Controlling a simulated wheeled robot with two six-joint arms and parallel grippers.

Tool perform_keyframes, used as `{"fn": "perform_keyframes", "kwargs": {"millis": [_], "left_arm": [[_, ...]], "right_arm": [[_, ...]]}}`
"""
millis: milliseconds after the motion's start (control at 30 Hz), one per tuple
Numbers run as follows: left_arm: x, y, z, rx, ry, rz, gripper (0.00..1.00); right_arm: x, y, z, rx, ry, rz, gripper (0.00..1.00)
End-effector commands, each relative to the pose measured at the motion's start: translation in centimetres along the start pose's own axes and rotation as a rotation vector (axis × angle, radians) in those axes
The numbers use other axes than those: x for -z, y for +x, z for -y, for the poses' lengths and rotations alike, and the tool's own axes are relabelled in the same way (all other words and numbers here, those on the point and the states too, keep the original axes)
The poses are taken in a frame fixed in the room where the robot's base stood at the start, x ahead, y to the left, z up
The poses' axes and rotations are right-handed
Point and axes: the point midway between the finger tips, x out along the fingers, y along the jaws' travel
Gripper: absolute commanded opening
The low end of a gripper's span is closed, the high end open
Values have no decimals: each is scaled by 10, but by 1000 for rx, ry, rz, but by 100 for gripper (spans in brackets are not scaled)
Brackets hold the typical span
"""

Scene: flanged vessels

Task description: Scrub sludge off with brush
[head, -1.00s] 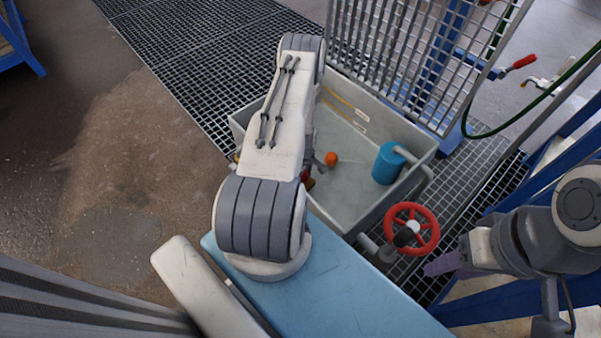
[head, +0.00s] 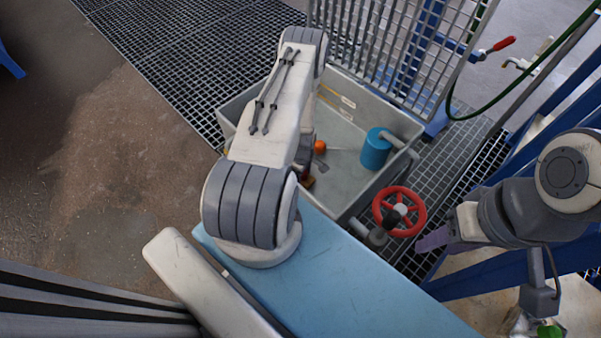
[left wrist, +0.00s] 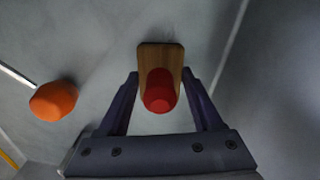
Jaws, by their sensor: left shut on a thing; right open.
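My left gripper (left wrist: 160,78) is shut on the brush, seen in the left wrist view as a wooden block (left wrist: 173,52) with a rounded red end (left wrist: 160,91). In the head view my left arm reaches over a grey tub (head: 405,122) and hides most of this gripper. A small brown-red part (head: 307,182) shows beside the arm, inside the tub's near side. I cannot make out the brush's bristles or any clear sludge. My right gripper (head: 434,240) is open and empty, right of the tub near a red handwheel.
An orange object (head: 320,147) lies in the tub; it also shows in the left wrist view (left wrist: 53,101). A blue cylinder (head: 376,149) stands at the tub's right side. The red handwheel (head: 399,211) is outside it. A metal grille (head: 400,50) rises behind.

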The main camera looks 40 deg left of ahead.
Motion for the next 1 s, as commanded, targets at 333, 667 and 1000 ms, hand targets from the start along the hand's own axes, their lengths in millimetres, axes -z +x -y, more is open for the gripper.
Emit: {"fn": "perform_keyframes", "kwargs": {"millis": [333, 667, 1000], "left_arm": [[-26, 0, 9, 10, 6, 3, 0], [-39, -1, 10, 4, 3, 1, 0], [-58, 0, 14, 2, 4, 0, 0]], "right_arm": [[0, -9, 1, 0, 0, 0, 50], [1, -13, 1, 0, 0, 0, 50], [1, -17, 1, 0, 0, 0, 50]]}}
